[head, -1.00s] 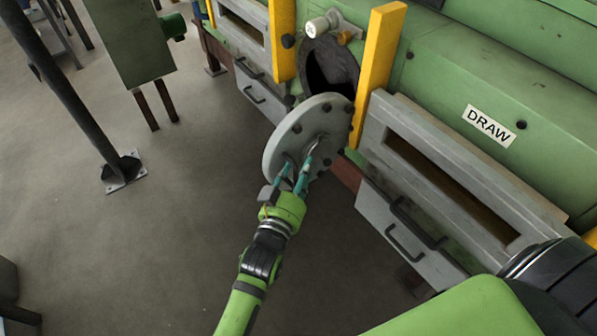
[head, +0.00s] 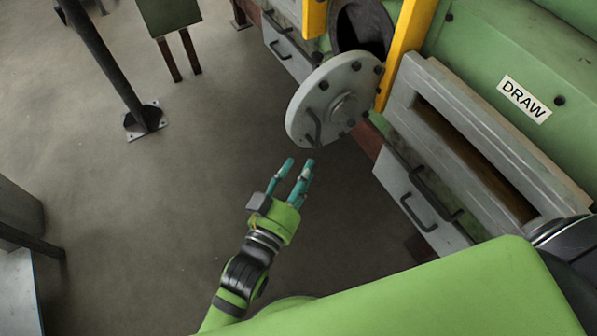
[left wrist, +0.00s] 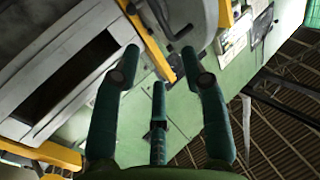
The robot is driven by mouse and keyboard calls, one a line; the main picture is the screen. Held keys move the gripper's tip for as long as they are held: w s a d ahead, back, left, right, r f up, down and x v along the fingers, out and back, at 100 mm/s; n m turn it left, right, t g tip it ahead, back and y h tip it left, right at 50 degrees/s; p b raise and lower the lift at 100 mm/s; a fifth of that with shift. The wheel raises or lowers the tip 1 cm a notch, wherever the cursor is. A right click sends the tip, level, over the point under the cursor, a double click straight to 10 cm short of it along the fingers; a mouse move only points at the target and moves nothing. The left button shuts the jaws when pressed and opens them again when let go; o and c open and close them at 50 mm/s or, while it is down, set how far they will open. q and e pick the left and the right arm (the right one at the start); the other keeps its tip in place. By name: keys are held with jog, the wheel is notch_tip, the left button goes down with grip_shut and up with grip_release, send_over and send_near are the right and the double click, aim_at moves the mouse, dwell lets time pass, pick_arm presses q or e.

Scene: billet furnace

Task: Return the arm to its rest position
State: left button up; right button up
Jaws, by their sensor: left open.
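My left gripper (head: 292,177) is open and empty in the head view, a short way below the round grey door and apart from it. Its teal fingers also show spread in the left wrist view (left wrist: 160,70), with nothing between them. The round grey door (head: 332,100), with dark bolts around its rim and a curved handle, hangs swung open in front of the dark round furnace opening (head: 362,27). My right gripper is not in view.
The green furnace body with its DRAW label (head: 524,99) stands at the right. A yellow post (head: 407,50), a grey slotted box (head: 480,150) and drawers with black handles (head: 418,212) are close by. A dark post (head: 105,60) stands at left. Floor between is clear.

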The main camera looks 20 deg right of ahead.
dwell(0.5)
pick_arm(q)
jog(key=s+a+f+n+g+y+b, duration=0.15)
jog(key=a+f, duration=0.35)
jog(key=f, duration=0.7)
jog(key=s+a+f+g+y, duration=0.25)
jog(key=a+f, duration=0.25)
jog(key=f, duration=0.6)
jog(key=s+a+f+n+g+y+b, duration=0.1)
jog(key=a+f+y, duration=0.35)
jog(key=f, duration=0.75)
jog(key=s+a+f+n+g+y, duration=0.1)
jog(key=s+a+f+g, duration=0.1)
jog(key=s+a+f, duration=0.3)
jog(key=s+a+f+n+g+y+b, duration=0.1)
jog(key=s+a+f+g, duration=0.2)
jog(key=s+a+f, duration=0.3)
jog(key=s+a+f+n+g+y, duration=0.1)
jog(key=s+a+f, duration=0.4)
jog(key=s, duration=0.9)
jog(key=shift+a+f+g, duration=0.25)
jog(key=shift+a+g, duration=0.5)
jog(key=shift+g, duration=0.05)
